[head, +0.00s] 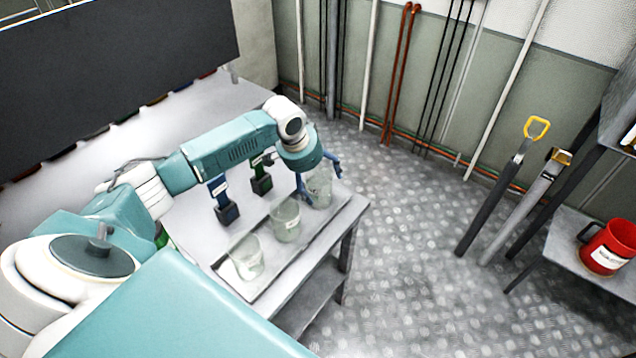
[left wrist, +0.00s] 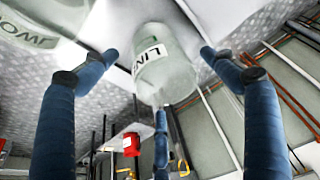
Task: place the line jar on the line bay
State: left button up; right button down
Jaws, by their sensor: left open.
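The line jar (left wrist: 165,72) is a clear glass jar whose label reads LINE in the left wrist view. In the head view the jar (head: 320,188) stands at the far end of a row of three jars, near the table's right corner. My left gripper (head: 318,178) has blue fingers, open around this jar. In the left wrist view the fingers of my left gripper (left wrist: 157,55) stand on both sides of it with gaps. I cannot make out which place is the line bay. My right gripper is not in view.
Two more labelled jars, the middle one (head: 285,222) and the near one (head: 245,258), stand in the row on the table (head: 352,212).

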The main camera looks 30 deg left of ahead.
pick_arm(q)
jog(key=b+v, duration=0.1)
jog(key=v, duration=0.9)
jog(key=shift+s, duration=0.1)
